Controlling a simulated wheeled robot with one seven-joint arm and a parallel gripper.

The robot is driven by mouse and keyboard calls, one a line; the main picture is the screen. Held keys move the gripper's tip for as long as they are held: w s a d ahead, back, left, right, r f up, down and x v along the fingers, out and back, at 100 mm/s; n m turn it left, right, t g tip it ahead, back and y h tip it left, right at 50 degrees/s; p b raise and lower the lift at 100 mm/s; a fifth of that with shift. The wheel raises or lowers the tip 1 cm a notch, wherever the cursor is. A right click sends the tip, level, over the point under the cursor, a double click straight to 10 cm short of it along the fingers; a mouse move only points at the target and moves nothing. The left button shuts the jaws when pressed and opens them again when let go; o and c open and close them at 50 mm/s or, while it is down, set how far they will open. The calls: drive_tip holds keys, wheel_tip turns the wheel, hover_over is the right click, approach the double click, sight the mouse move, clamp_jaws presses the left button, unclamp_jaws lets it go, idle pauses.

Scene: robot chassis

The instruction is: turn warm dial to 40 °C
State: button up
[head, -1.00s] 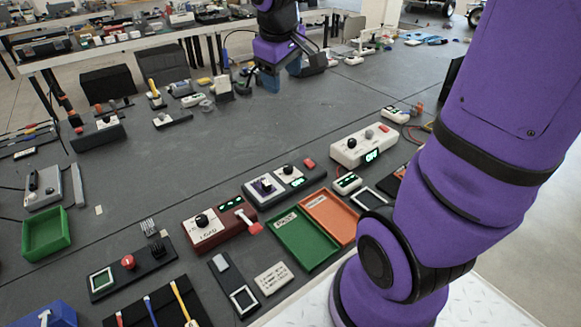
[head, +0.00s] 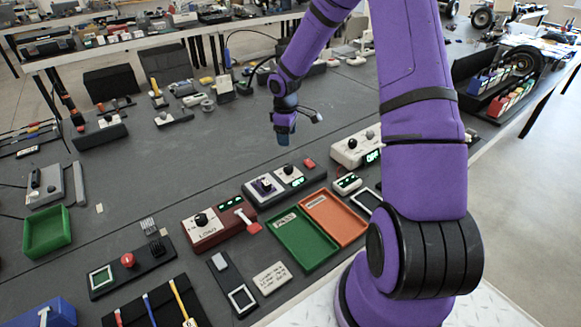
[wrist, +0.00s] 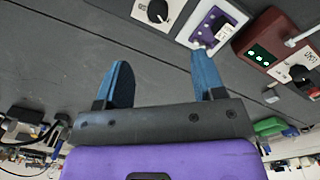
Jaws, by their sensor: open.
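No label reading "warm" is legible, so I cannot tell which dial it is. My gripper (head: 284,141) hangs above the table behind the grey box. In the wrist view my gripper (wrist: 162,75) has its two blue fingers apart, nothing between them; the white-panel dial (wrist: 157,11) is near the top.
A maroon box (head: 205,240) with a dial marked LOAD stands left of the grey box. Green (head: 303,262) and orange (head: 335,235) trays lie in front. A small white display unit (head: 347,183) stands right.

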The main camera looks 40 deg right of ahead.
sight(288, 166)
drive_tip(key=shift+y, duration=0.3)
drive_tip(key=f, duration=0.9)
drive_tip(key=d+f, duration=0.1)
drive_tip(key=f, duration=0.4)
drive_tip(key=shift+w+f, duration=0.25)
drive_tip(key=c, duration=0.9)
